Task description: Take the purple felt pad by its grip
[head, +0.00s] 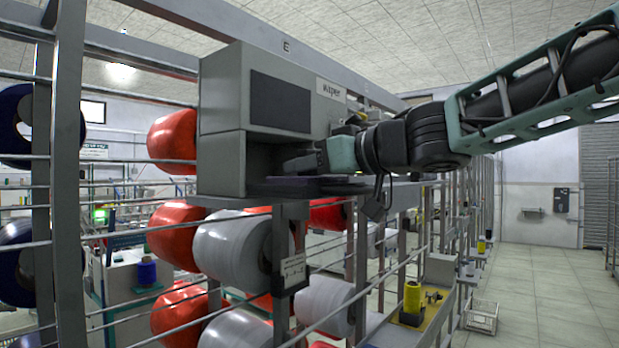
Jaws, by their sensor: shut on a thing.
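The purple felt pad (345,184) shows as a dark, flat purplish slab on the shelf of a grey box labelled "wiper" (222,125). My gripper (296,165) reaches in from the right, into the open recess at the front of the box. It is shut on the pad's grip, just above the slab. The grip itself is hidden by the fingers and the shadow in the recess. The pad looks level and low over the shelf; I cannot tell whether it touches it.
Grey metal posts and rails surround the box. Large red spools (174,135) and grey-white spools (232,246) hang below and to the left. A yellow bobbin (412,297) stands on a lower ledge at right. The floor aisle on the right is mostly open, with a wire basket (481,317).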

